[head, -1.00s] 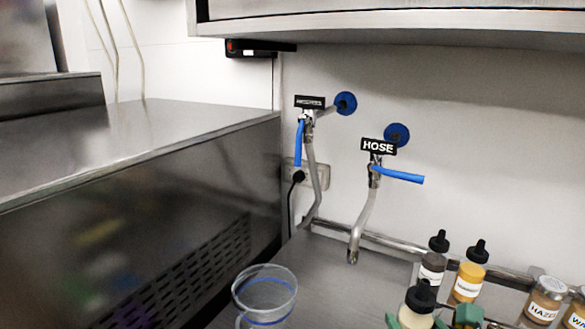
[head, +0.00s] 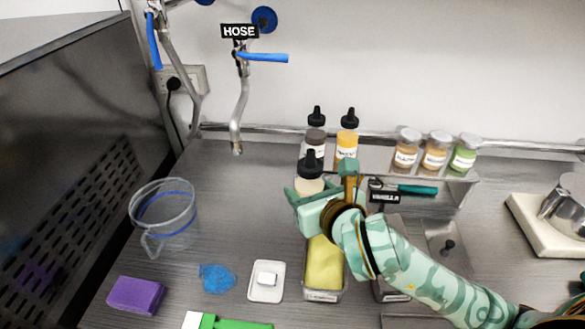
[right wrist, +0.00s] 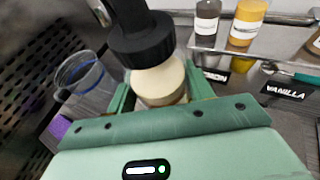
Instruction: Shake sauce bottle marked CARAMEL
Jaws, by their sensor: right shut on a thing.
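My right gripper (head: 322,183) is shut on a cream sauce bottle (head: 308,186) with a black nozzle cap. In the right wrist view the cream bottle (right wrist: 160,84) stands between the green fingers, its cap toward the camera. Its label is hidden, so I cannot read whether it says CARAMEL. Behind it, a dark brown bottle (head: 314,146) and an orange bottle (head: 347,145) stand on the metal rack. Their labels are too small to read. My left gripper is not in view.
Three jars (head: 436,152) stand right of the bottles. A clear jug (head: 163,222), purple sponge (head: 136,295), blue cloth (head: 216,278) and small white tray (head: 266,294) lie left. A yellow-filled container (head: 323,296) is below my gripper. A hose tap (head: 240,100) hangs at back left.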

